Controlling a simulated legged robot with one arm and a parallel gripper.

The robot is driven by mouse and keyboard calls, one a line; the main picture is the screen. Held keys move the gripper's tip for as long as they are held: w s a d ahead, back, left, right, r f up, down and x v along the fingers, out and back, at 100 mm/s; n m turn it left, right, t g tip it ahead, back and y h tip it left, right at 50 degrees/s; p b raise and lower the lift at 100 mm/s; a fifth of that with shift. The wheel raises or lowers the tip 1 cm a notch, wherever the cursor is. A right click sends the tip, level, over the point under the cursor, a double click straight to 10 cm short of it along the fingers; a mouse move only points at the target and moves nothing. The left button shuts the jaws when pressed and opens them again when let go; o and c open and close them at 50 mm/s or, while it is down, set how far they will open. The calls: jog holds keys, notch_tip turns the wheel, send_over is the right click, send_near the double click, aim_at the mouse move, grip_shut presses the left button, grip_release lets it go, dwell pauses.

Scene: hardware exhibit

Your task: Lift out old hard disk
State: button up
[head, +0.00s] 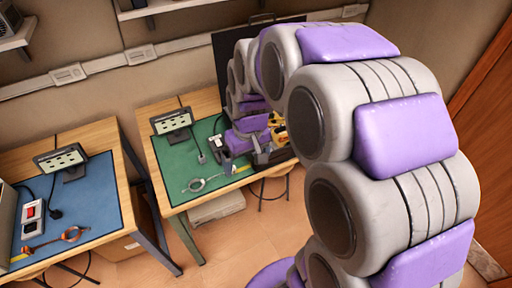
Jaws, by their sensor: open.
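My gripper (262,156) is at the right part of the green mat (185,160) on the middle workbench. My purple and grey arm arches from the right foreground to the back and down to it. The gripper is small and partly covered by my own arm links; it is open. Dark and yellow parts (278,130) show close beside it at the bench's right end. I cannot make out the old hard disk; my arm hides much of that area.
A cable loop (205,184) and a panel on a stand (172,122) are on the green mat. The left bench (75,205) has a blue mat, another panel, a box with a red switch (32,217) and an orange cable. A dark screen (228,65) stands behind. Floor between benches is clear.

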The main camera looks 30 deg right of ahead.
jog(key=w+d+f+t, duration=0.1)
jog(key=w+d+f, duration=0.7)
jog(key=w, duration=0.4)
jog(key=w+d+f+t, duration=0.2)
jog(key=w+d+f, duration=0.4)
jog(key=w+d, duration=0.4)
jog(key=x, duration=0.8)
jog(key=w+b+x, duration=0.1)
jog(key=x, duration=0.3)
jog(key=shift+d+r, duration=0.1)
jog(key=shift+d+b+x, duration=0.15)
jog(key=shift+b+x, duration=0.2)
jog(key=shift+x, duration=1.05)
jog(key=shift+d+b+x, duration=0.1)
jog(key=shift+b+x, duration=0.2)
jog(key=shift+x, duration=1.05)
jog(key=shift+s+a, duration=0.1)
jog(key=c, duration=0.6)
